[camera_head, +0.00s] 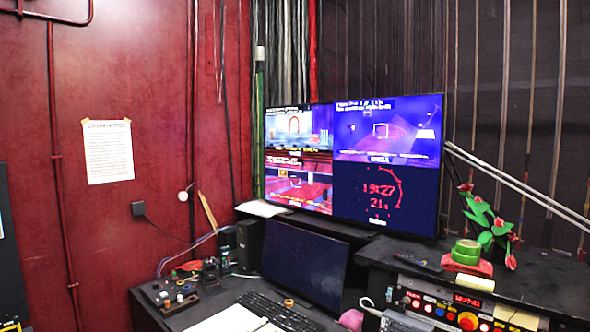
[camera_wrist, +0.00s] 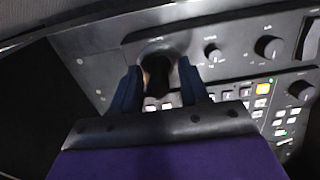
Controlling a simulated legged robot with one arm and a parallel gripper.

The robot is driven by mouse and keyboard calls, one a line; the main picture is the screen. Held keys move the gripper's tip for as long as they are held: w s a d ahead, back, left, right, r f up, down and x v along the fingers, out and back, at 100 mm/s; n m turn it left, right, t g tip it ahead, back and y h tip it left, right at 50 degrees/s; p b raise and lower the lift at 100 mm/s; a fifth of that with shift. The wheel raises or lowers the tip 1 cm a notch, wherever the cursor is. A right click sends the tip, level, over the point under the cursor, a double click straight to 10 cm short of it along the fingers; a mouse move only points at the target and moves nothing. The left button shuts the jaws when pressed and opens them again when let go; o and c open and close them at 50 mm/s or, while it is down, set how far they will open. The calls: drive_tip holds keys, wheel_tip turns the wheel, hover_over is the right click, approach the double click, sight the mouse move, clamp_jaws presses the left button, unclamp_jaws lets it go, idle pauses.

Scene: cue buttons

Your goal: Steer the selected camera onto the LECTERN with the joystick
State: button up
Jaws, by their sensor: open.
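In the wrist view, a short dark joystick (camera_wrist: 157,72) stands on a black control panel (camera_wrist: 225,30) with knobs and small buttons. My gripper (camera_wrist: 159,68) is open, with one blue finger on each side of the joystick. I cannot tell whether either finger touches it. The joystick's base is partly hidden. In the head view, a large monitor (camera_head: 388,130) shows several camera pictures and a red clock. The big upper right picture is blue-purple with a white square outline near its middle. The labels are too small to read, and I cannot pick out the lectern. My gripper is not visible there.
A small knobbed box (camera_head: 172,294) is at left. A lit button panel (camera_head: 455,306), green tape (camera_head: 466,253) and a red-flowered plant (camera_head: 492,225) are at right.

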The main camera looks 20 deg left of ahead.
idle(0.8)
drive_tip(key=c, duration=0.6)
